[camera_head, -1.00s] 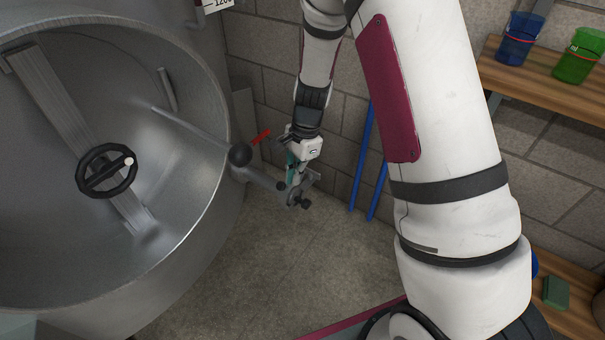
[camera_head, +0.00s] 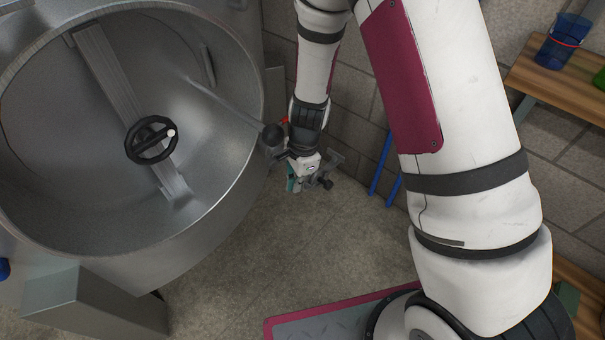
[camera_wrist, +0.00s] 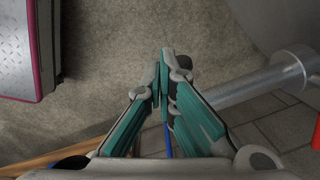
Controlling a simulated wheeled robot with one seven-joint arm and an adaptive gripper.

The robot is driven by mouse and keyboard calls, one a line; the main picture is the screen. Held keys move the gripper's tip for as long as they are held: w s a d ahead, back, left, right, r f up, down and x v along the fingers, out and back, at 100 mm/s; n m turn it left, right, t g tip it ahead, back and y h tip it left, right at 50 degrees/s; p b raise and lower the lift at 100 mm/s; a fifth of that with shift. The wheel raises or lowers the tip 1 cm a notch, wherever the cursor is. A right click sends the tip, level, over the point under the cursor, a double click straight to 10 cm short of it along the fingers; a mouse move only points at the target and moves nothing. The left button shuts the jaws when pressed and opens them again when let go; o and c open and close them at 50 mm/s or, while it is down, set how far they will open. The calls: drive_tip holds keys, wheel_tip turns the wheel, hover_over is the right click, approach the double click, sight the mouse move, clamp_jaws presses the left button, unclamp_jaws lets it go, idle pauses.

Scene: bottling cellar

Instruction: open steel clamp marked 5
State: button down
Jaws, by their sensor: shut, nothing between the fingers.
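No mark 5 is legible in either view, and I cannot pick out the steel clamp for certain. My gripper (camera_head: 296,184) is beside the right edge of the steel tank (camera_head: 205,238), low in front of the block wall. In the wrist view its teal-padded fingers (camera_wrist: 163,72) are together and empty. A steel pipe (camera_wrist: 255,84) with a round end runs close to their right. A dark rounded piece (camera_wrist: 183,63) shows just behind the fingertips; whether they touch it is unclear. Steel fittings (camera_head: 334,160) with a dark knob show beside my gripper, partly hidden by it.
The tank's round opening holds a black handwheel (camera_head: 133,146) on a crossbar. Blue poles (camera_head: 381,165) lean on the wall. A wooden shelf (camera_head: 550,88) with buckets stands right. The floor below is clear.

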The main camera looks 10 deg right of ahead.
drive_tip(key=shift+s+a+f, duration=0.25)
drive_tip(key=shift+a+f, duration=0.1)
drive_tip(key=shift+a, duration=0.1)
idle(0.9)
idle(2.2)
